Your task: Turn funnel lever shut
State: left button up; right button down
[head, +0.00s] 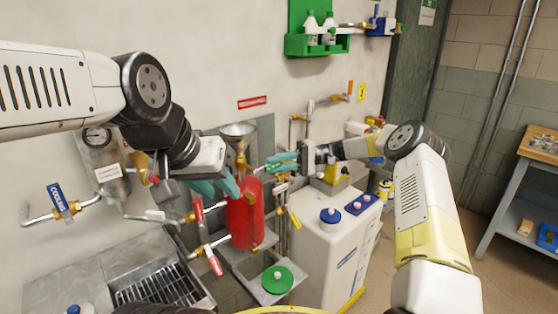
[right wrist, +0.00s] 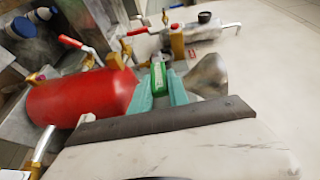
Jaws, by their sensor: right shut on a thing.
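The steel funnel (head: 238,130) stands above the red tank (head: 243,212) on the wall piping. In the right wrist view the funnel (right wrist: 207,75) lies sideways at the right of the red tank (right wrist: 85,98). The green funnel lever (right wrist: 158,76) lies between the teal fingers of my right gripper (right wrist: 160,92), which is shut on it. In the head view my right gripper (head: 283,161) reaches in from the right, beside the funnel's neck; the lever is mostly hidden there. My left gripper (head: 218,188) hangs in front of the tank's left side; its finger gap is unclear.
Red-handled valves (head: 215,262) sit left of the tank. A blue cooling lever (head: 57,197) is at far left. A white cabinet (head: 325,250) stands to the right, and a metal sink (head: 150,285) is below. A green handwheel (head: 277,280) is under the tank.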

jog(key=shift+f+y, duration=0.25)
jog(key=shift+y, duration=0.05)
dwell(0.4)
jog(key=c, duration=1.3)
grip_release()
jog(key=shift+o, duration=0.2)
jog(key=shift+d, duration=0.1)
jog(key=v, duration=0.7)
jog(key=shift+w+d, duration=0.2)
jog(key=shift+d, duration=0.1)
